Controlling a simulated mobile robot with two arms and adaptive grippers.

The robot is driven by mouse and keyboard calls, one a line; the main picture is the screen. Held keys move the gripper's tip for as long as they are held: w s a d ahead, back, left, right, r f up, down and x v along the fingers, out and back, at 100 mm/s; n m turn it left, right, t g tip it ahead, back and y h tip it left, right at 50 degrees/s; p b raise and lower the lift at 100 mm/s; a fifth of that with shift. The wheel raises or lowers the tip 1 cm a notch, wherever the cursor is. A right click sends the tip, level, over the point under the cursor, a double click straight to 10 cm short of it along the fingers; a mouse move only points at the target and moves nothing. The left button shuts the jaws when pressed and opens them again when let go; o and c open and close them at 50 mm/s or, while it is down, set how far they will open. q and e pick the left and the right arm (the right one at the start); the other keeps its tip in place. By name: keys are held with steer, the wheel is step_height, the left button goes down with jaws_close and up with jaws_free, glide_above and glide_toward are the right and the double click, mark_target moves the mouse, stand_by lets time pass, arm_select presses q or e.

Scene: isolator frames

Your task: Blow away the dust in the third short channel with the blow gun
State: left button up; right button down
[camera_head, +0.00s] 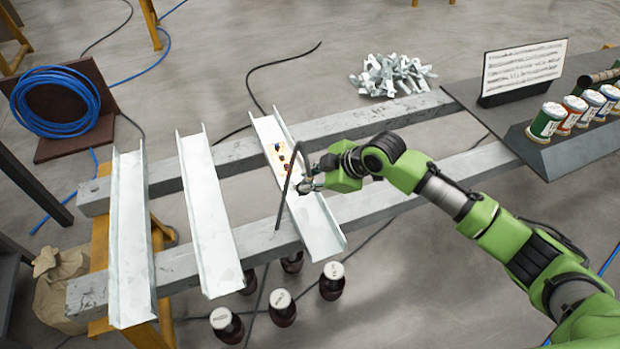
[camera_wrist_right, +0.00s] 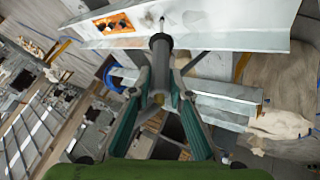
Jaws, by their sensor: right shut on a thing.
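Three white metal channels lie across two grey beams. The third short channel (camera_head: 317,222) is the rightmost of them, and it also shows across the top of the wrist view (camera_wrist_right: 225,40). An orange-brown dust patch with dark specks (camera_head: 280,152) lies inside its far half; the wrist view shows it left of the nozzle (camera_wrist_right: 114,24). My right gripper (camera_head: 308,183) is shut on the blow gun (camera_head: 288,180), above the channel just nearer than the patch. In the wrist view the dark blow gun (camera_wrist_right: 160,60) points up toward the channel. My left gripper is out of view.
The other channels, the left (camera_head: 130,235) and the middle (camera_head: 210,215), lie to the left. Several brown bottles (camera_head: 331,282) stand below. Small metal parts (camera_head: 390,75) are heaped on the floor behind. Spools (camera_head: 546,120) and a sign (camera_head: 522,68) stand at right.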

steer(key=shift+f, duration=0.2)
steer(key=shift+w+a, duration=0.1)
steer(key=shift+w, duration=0.1)
steer(key=shift+w+a+b, duration=0.25)
steer(key=shift+w+b, duration=0.25)
steer(key=shift+w, duration=0.25)
steer(key=shift+w, duration=0.2)
steer(key=shift+w+a+f+b, duration=0.1)
steer(key=shift+w+a+b, duration=0.1)
steer(key=shift+w+b, duration=0.25)
steer(key=shift+w+a, duration=0.1)
steer(key=shift+w, duration=0.15)
stand_by(0.4)
